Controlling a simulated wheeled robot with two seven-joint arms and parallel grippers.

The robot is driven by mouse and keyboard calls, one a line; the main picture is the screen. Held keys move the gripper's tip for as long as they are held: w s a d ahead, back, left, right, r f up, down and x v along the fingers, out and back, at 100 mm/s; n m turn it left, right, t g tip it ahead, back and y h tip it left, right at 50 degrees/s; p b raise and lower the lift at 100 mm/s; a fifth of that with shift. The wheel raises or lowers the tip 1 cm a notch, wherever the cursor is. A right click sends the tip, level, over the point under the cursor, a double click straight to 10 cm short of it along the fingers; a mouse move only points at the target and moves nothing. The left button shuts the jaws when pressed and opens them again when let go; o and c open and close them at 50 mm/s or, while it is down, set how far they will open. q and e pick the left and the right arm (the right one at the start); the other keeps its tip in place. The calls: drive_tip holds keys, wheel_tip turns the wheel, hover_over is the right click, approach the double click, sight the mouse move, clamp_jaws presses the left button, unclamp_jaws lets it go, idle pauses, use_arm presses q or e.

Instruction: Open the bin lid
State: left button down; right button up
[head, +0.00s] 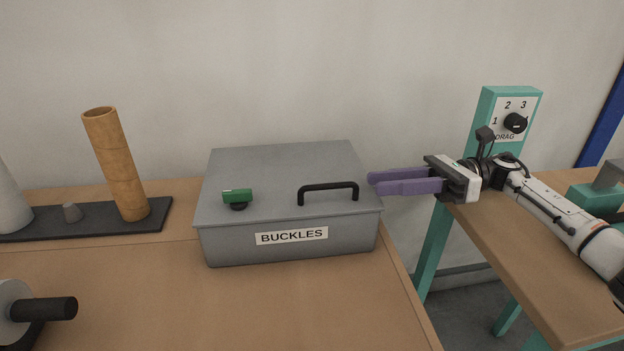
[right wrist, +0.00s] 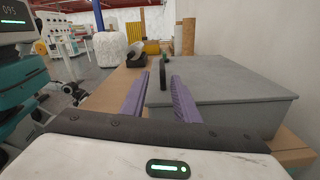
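The grey bin (head: 225,247), labelled BUCKLES, stands on the wooden table with its lid (head: 275,170) closed. A black arched handle (head: 328,186) is on the right part of the lid, and a green-topped latch or knob (head: 237,196) is on the left part. My right gripper (head: 371,184) is just right of the handle, its purple fingers pointing left towards it. In the right wrist view the fingers (right wrist: 158,77) are apart and empty, with the handle (right wrist: 163,84) seen edge-on in the gap ahead, apparently not gripped. My left gripper is not in view.
A tan tube (head: 117,165) and a small grey peg stand on a dark base (head: 90,225) at the left. A black cylinder (head: 48,308) on a grey disc is at the front left. A teal DRAG dial box (head: 508,115) stands at the right.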

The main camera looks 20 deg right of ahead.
sight(307, 189)
drive_tip(key=shift+w+a+f, duration=0.15)
drive_tip(key=shift+w+f, duration=0.1)
drive_tip(key=shift+w, duration=0.2)
drive_tip(key=shift+w+a+r, duration=0.1)
drive_tip(key=shift+w+a, duration=0.05)
drive_tip(key=shift+a, duration=0.2)
drive_tip(key=p+x, duration=0.1)
drive_tip(key=x, duration=0.3)
drive_tip(key=p+x, duration=0.1)
drive_tip(key=x, duration=0.4)
drive_tip(key=shift+a, duration=0.2)
clamp_jaws()
